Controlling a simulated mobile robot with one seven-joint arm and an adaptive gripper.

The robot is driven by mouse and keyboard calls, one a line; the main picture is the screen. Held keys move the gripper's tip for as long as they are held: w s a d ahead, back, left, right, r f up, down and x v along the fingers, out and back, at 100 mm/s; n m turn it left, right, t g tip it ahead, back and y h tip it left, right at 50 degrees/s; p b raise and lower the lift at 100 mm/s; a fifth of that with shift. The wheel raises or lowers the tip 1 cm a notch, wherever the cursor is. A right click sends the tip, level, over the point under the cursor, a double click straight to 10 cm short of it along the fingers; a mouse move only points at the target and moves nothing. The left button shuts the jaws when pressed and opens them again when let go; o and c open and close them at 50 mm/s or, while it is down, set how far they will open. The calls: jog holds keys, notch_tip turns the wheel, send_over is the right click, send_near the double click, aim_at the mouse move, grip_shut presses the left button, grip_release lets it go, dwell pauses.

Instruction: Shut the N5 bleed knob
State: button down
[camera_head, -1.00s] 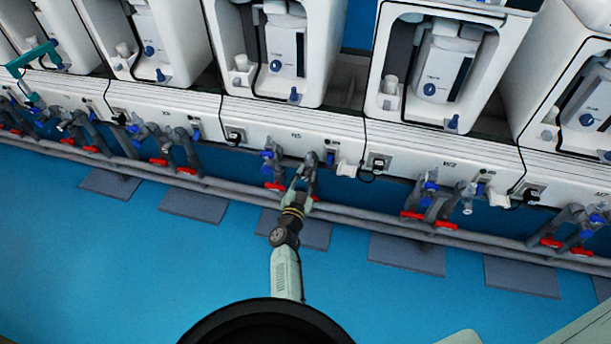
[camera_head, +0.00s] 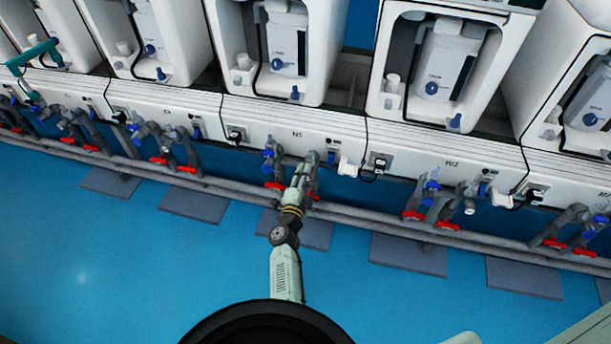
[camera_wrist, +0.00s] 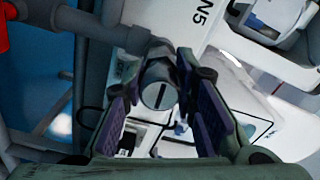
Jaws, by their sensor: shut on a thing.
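The N5 bleed knob is a grey round knob (camera_wrist: 160,94) with a dark slot across its end face, on a grey pipe fitting in the wrist view. The slot runs nearly upright in that picture, leaning slightly right at the top. My gripper (camera_wrist: 165,105) is shut on the knob, one purple-padded finger on each side. In the head view my gripper (camera_head: 303,168) is at the pipework below the N5 label (camera_head: 297,134), and it mostly hides the knob there.
Blue valve handles (camera_head: 267,153) and red handles (camera_head: 275,186) sit close left of my gripper. A white fitting (camera_head: 347,167) is just to its right. Grey pipes (camera_head: 350,212) run along the bench front. The blue floor in front is open.

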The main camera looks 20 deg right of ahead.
jog(key=shift+m, duration=0.6)
jog(key=c, duration=1.3)
grip_release()
jog(key=shift+s, duration=0.1)
jog(key=v, duration=1.2)
